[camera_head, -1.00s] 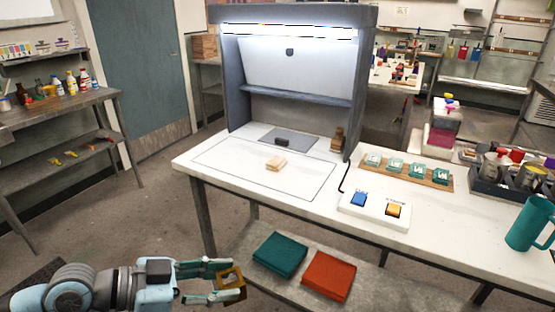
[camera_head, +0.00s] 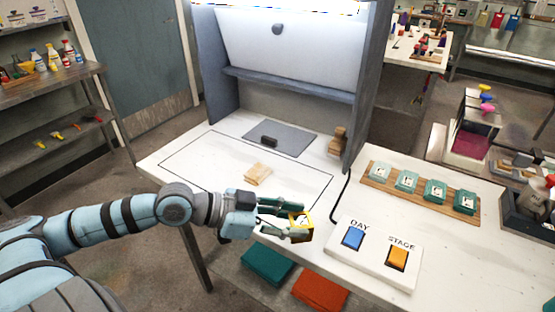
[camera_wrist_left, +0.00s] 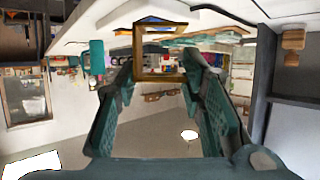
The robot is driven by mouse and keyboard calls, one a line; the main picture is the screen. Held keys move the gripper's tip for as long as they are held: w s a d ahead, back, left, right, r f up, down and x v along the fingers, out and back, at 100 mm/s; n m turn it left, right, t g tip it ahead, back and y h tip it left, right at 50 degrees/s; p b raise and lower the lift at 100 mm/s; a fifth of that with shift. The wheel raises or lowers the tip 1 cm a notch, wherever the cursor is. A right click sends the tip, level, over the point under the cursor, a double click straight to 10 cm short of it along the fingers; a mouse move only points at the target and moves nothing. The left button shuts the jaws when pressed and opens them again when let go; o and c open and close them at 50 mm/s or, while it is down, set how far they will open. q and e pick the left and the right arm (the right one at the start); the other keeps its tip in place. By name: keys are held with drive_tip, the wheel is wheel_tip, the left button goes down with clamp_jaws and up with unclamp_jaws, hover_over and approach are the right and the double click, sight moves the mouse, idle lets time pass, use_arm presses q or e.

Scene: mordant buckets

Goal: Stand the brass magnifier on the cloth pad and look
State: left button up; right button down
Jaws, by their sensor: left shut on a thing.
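The brass magnifier (camera_head: 301,238) is a small square yellow frame. My left gripper (camera_head: 294,221) is shut on it and holds it above the front edge of the white table. In the left wrist view the magnifier (camera_wrist_left: 160,77) shows as an upright open frame between the fingertips of the left gripper (camera_wrist_left: 160,62). The cloth pad (camera_head: 257,174) looks like a small beige folded cloth. It lies on the table inside a thin black outline, behind and left of the gripper, apart from the magnifier. My right gripper is not in view.
A grey mat (camera_head: 285,136) with a dark block lies under the hood (camera_head: 290,90). A wooden object (camera_head: 338,140) stands at the hood's right. A switch box (camera_head: 375,253) and a board with several green-topped items (camera_head: 407,181) are at right. The outlined area around the pad is clear.

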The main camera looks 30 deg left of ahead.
use_arm(q)
drive_tip(key=w+a+r+n+t+y+p, duration=0.4)
drive_tip(key=w+a+r+n+y+p, duration=0.5)
drive_tip(key=w+a+r, duration=0.35)
wheel_tip(320, 180, up, 4)
drive_tip(key=n+y+p, duration=0.5)
drive_tip(key=y, duration=0.1)
hover_over(256, 175)
drive_tip(key=shift+g, duration=0.3)
wheel_tip(256, 175, down, 20)
drive_tip(key=b, duration=0.3)
drive_tip(key=shift+w, duration=0.1)
drive_tip(key=o, duration=1.2)
